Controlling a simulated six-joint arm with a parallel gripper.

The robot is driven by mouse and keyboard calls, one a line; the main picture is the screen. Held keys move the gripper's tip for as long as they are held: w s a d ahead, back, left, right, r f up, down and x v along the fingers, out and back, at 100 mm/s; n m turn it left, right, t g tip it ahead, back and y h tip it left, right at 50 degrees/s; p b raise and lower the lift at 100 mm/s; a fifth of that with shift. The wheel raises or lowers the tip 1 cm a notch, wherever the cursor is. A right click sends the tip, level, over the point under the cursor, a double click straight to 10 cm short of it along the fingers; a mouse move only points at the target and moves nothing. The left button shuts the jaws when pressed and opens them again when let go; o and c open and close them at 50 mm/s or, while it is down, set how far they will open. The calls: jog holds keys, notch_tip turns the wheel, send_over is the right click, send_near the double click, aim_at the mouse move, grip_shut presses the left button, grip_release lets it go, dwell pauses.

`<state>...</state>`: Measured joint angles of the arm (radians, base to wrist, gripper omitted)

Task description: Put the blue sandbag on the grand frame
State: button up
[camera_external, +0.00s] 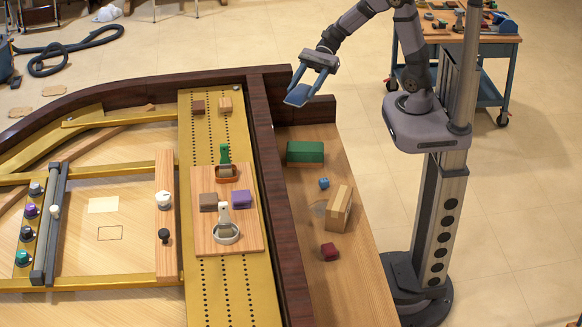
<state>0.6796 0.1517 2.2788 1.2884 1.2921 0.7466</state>
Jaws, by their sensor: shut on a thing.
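The blue sandbag (298,97) is held between the fingers of my gripper (304,86), which is shut on it. It hangs in the air at the top centre, over or near the dark wooden rim; the exact height is hard to tell. The grand frame (188,140) is the gold metal structure at left, with a long strip of dotted holes and several gold struts. My gripper is to the right of that strip and apart from it.
A wooden board (247,188) on the gold strip carries small blocks and tools. Two small blocks lie at the strip's far end. A wooden shelf (350,275) right of the dark rim (265,150) holds a green block (305,152), blue cube (324,183), wooden block (338,209) and red block (329,251).

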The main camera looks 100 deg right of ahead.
jog(key=w+d+r+m+t+h+p, duration=0.1)
jog(key=w+d+m+t+h+p, duration=0.15)
jog(key=w, duration=1.15)
jog(key=m+t+h+p, duration=0.2)
jog(key=m+h, duration=0.1)
jog(key=m, duration=0.1)
send_over(218, 132)
notch_tip(218, 132, down, 5)
jog(key=shift+a+f+n, duration=0.1)
jog(key=shift+f+n, duration=0.15)
jog(key=shift+f, duration=0.3)
jog(key=shift+f, duration=0.1)
jog(key=shift+f+b, duration=1.65)
jog(key=shift+f, duration=1.6)
jog(key=shift+f+b, duration=0.6)
jog(key=shift+b, duration=0.1)
